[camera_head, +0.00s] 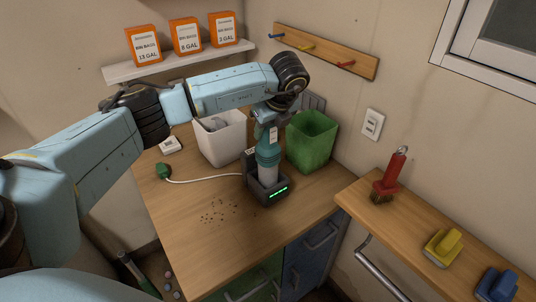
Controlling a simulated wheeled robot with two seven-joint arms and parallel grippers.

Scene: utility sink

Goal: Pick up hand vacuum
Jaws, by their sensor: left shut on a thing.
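The hand vacuum (267,157), teal on top with a grey lower part, stands upright in a dark charging dock (268,190) with green lights. The dock sits on the wooden counter. My left arm reaches over from the left, and my left gripper (269,133) points down onto the vacuum's top. It is shut on the vacuum, and the arm hides part of the top and the fingers. My right gripper is not in view.
A white bin (222,142) and a green bin (312,140) stand behind the dock. A white cord (205,181) runs to a green plug (163,171). Dark crumbs (220,211) lie in front. A side shelf holds a red brush (386,187) and yellow brush (442,248).

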